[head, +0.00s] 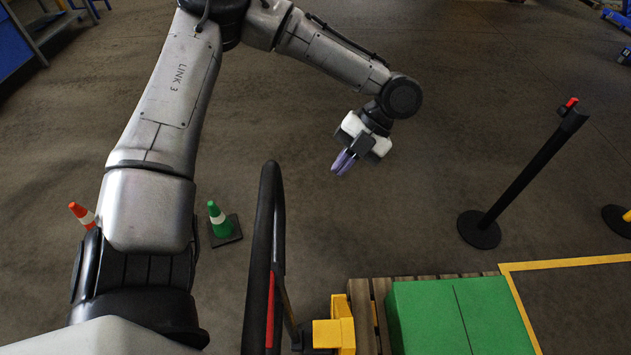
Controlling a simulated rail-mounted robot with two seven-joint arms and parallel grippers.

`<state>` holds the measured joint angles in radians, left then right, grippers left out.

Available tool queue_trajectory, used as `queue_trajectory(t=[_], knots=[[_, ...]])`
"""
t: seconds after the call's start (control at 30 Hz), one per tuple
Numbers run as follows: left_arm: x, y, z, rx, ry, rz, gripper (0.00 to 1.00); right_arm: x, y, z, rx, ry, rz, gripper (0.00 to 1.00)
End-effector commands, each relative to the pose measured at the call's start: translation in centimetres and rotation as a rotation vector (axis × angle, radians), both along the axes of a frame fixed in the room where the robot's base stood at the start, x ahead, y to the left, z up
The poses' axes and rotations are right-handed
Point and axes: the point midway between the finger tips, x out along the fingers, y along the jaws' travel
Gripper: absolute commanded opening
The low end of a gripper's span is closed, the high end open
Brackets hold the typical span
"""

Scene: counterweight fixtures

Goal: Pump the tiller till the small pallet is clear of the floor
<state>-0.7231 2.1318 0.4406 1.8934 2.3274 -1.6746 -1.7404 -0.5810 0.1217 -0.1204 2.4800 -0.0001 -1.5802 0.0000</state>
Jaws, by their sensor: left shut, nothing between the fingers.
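The tiller (267,225) stands at lower centre, a tall black loop handle with a red strip on it. At its foot is the yellow body (335,333) of the pallet truck. The small wooden pallet (366,312) lies to the right of that, with a green box (462,318) on it. I cannot tell from above whether the pallet touches the floor. My left gripper (343,162) has purple fingers, shut and empty. It hangs beyond the tiller and to its right in the picture, apart from it. My right gripper is not in view.
A green cone (221,222) and an orange cone (82,214) stand to the left of the tiller. A black barrier post (519,180) on a round base stands at right. Yellow floor tape (570,262) runs beside the pallet. The floor around my left gripper is clear.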

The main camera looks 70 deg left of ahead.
Motion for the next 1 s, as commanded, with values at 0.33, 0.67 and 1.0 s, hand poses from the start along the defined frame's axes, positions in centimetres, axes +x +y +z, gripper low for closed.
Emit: queue_trajectory(t=[0.33,0.67,1.0], knots=[[-3.7,-0.7,-4.5,-0.005,0.003,-0.004,0.00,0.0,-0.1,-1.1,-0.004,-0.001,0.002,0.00],[-7.6,-0.3,-6.7,-0.006,-0.002,0.000,0.00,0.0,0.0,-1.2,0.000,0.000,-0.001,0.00],[-9.2,0.8,-6.4,-0.003,0.000,-0.001,0.00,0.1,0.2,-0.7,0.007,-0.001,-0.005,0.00]])
